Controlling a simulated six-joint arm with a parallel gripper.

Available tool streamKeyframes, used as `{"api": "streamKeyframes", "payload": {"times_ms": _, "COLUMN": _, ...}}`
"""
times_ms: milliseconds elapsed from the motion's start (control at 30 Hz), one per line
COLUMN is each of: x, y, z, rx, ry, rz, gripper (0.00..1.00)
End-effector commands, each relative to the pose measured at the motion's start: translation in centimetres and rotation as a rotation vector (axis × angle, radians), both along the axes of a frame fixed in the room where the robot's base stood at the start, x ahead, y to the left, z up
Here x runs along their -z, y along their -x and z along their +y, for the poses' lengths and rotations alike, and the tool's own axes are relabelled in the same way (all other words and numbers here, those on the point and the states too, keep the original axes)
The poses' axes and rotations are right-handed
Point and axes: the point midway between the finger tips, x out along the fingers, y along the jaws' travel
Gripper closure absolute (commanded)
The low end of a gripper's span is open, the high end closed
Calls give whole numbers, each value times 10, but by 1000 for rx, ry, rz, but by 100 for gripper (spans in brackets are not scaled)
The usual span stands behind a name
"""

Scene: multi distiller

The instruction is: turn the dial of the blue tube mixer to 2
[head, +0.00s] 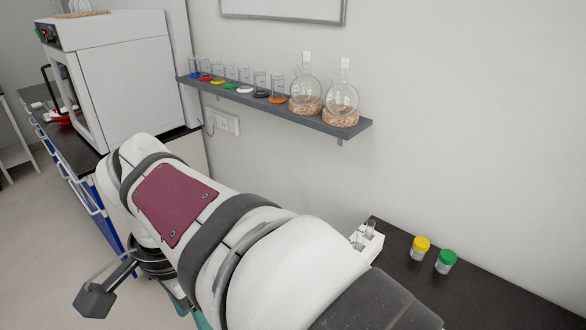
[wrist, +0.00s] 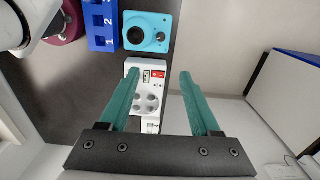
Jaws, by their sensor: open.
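The blue tube mixer (wrist: 150,20) shows at the top middle of the wrist view, a light blue box with a large round black part at its left and a smaller dark round spot (wrist: 160,37) at its right. I cannot tell which is the dial's face or read its setting. My gripper (wrist: 162,74) is open and empty, its two teal fingers pointing toward the mixer. The fingertips appear below the mixer in the picture, apart from it. In the head view my arm fills the foreground and the mixer is not seen.
A white device (wrist: 134,89) with a red switch and several round spots lies between the fingers in the wrist view. A blue block numbered 1 and 2 (wrist: 98,42) is left of the mixer. Yellow-capped (head: 420,254) and green-capped (head: 445,267) jars stand on the dark bench; a glassware shelf (head: 205,88) is behind.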

Motion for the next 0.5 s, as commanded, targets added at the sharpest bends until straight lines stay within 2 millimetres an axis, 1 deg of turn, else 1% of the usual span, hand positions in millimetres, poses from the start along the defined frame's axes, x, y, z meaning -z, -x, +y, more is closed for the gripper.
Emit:
{"api": "streamKeyframes", "payload": {"times_ms": 33, "x": 3, "y": 2, "z": -18, "rx": -5, "ry": -1, "rz": 8, "gripper": 36}}
{"api": "streamKeyframes", "payload": {"times_ms": 100, "x": 6, "y": 7, "z": -37, "rx": -30, "ry": -10, "rz": 17, "gripper": 36}}
{"api": "streamKeyframes", "payload": {"times_ms": 267, "x": 14, "y": 23, "z": -79, "rx": -84, "ry": -36, "rz": 29, "gripper": 36}}
{"api": "streamKeyframes", "payload": {"times_ms": 400, "x": 25, "y": 42, "z": -111, "rx": -132, "ry": -62, "rz": 34, "gripper": 36}}
{"api": "streamKeyframes", "payload": {"times_ms": 500, "x": 35, "y": 59, "z": -132, "rx": -164, "ry": -82, "rz": 33, "gripper": 36}}
